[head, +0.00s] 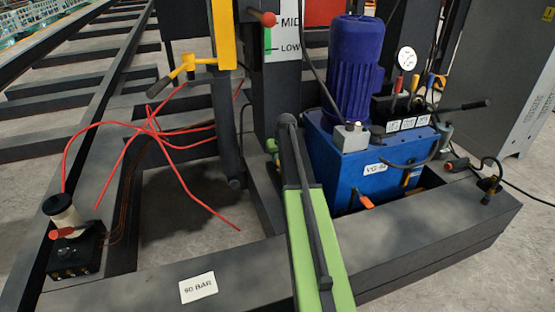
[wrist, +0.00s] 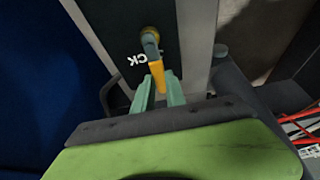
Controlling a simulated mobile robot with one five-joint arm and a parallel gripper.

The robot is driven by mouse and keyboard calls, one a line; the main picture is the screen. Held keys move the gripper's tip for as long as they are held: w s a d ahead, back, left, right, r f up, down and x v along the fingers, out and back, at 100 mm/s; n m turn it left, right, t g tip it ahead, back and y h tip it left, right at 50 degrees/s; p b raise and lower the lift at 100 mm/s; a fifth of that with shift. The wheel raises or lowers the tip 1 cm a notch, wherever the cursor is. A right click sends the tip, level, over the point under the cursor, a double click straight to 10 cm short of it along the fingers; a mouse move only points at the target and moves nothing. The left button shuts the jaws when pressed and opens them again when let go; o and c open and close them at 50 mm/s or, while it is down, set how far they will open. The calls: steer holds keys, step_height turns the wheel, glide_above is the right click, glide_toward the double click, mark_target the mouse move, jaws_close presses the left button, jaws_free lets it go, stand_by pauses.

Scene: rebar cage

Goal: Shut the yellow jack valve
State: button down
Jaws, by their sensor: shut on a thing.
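The yellow jack valve shows in the wrist view as a yellow lever (wrist: 157,72) on a grey stem with a round yellow base, on a dark panel. White letters reading "CK" stand upside down beside it. My gripper (wrist: 160,88) has its pale green fingers on either side of the lever's lower end, shut on it. The lever points down the picture, toward my wrist. In the head view my green arm reaches up the middle; I cannot make out the gripped lever there, and the fingertips are not clear.
A blue power pack (head: 345,170) with a gauge and several levers stands right of my arm. A yellow-handled valve (head: 185,66) is at upper left. Red hoses (head: 150,130) cross the left frame. A black box (head: 75,252) with a white spool sits at lower left.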

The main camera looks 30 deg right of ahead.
steer(key=shift+w+a, duration=0.1)
steer(key=shift+a, duration=0.2)
stand_by(0.5)
